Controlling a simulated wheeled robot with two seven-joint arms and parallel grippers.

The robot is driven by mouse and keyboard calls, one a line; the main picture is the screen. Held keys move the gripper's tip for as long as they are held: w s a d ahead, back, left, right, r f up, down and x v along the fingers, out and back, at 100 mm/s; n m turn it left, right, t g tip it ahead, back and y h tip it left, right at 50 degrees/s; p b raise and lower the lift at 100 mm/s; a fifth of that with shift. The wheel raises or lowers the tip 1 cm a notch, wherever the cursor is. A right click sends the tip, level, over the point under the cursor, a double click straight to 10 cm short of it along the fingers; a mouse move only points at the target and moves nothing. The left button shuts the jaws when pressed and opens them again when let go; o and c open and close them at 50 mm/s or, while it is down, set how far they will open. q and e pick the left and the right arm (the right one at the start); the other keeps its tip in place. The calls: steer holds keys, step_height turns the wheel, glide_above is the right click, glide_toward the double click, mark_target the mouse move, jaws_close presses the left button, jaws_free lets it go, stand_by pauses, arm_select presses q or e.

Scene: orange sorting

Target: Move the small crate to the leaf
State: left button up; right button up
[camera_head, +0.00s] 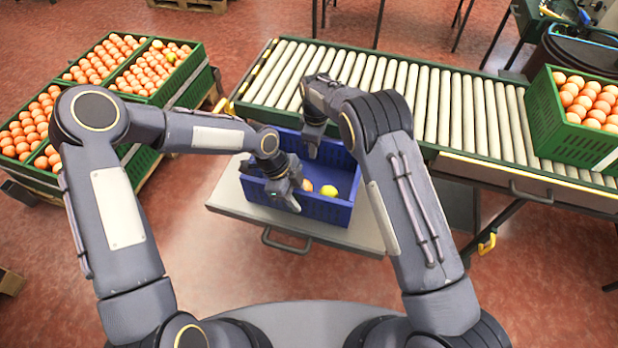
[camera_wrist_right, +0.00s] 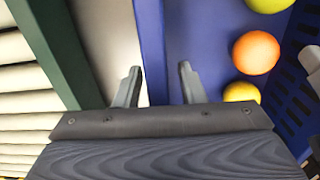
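The small crate (camera_head: 325,208) is blue and holds a few yellow and orange fruits. In the head view it sits over the grey leaf (camera_head: 228,194) beside the conveyor; I cannot tell whether its bottom touches. My right gripper (camera_head: 313,150) is at the crate's far wall. In the right wrist view its fingers (camera_wrist_right: 158,88) stand apart, one on each side of the blue wall (camera_wrist_right: 153,45), with gaps showing. My left gripper (camera_head: 290,198) is at the crate's near left part, pointing down; its fingertips are too small and partly hidden to tell their opening. My arms hide part of the crate.
The roller conveyor (camera_head: 455,105) runs behind the leaf. A green crate of orange fruit (camera_head: 560,130) stands at its right end. Several filled green crates (camera_head: 195,88) stand at the left. The leaf has a handle (camera_head: 285,243) at its front edge.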

arm_select(q)
steer(key=v, duration=1.1)
steer(key=shift+r, duration=0.15)
steer(key=shift+a+r, duration=0.1)
arm_select(e)
steer(key=shift+r, duration=0.2)
step_height(320, 180, up, 12)
steer(key=shift+f, duration=0.2)
